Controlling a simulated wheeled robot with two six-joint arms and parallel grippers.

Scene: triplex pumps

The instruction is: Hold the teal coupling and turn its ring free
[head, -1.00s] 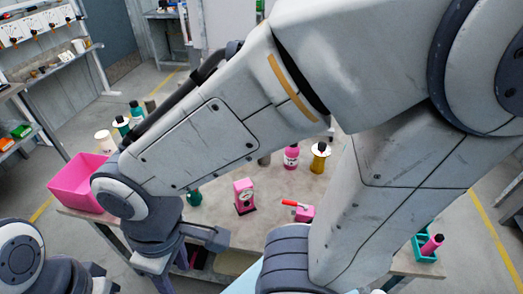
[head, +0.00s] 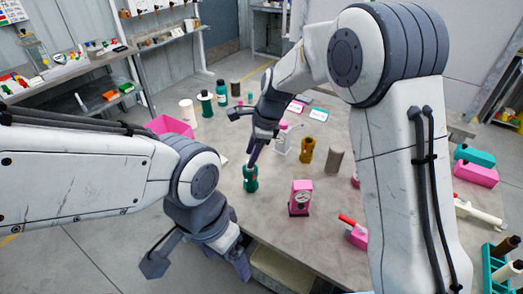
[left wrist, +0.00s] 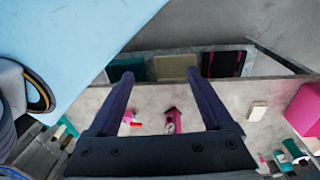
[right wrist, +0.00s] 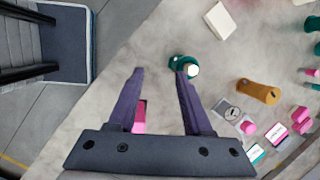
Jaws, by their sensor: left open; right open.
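The teal coupling (head: 250,184) stands upright on the grey table near its left front edge. In the right wrist view a teal piece with a white end (right wrist: 180,74), apparently the coupling, lies by the tip of the right-hand finger, partly covered by it. My right gripper (head: 254,150) is open and points down just above the coupling; it also shows in the right wrist view (right wrist: 160,70). I cannot tell whether it touches. My left gripper (head: 200,264) is open and empty, low beside the table's front edge; in the left wrist view (left wrist: 159,80) nothing is between its fingers.
A pink gauge (head: 300,198) stands right of the coupling. Brown cylinders (head: 307,150) stand behind it. A pink bin (head: 170,126) is at the left edge. A pink block with a red handle (head: 355,232) lies near the front. The table between gauge and coupling is clear.

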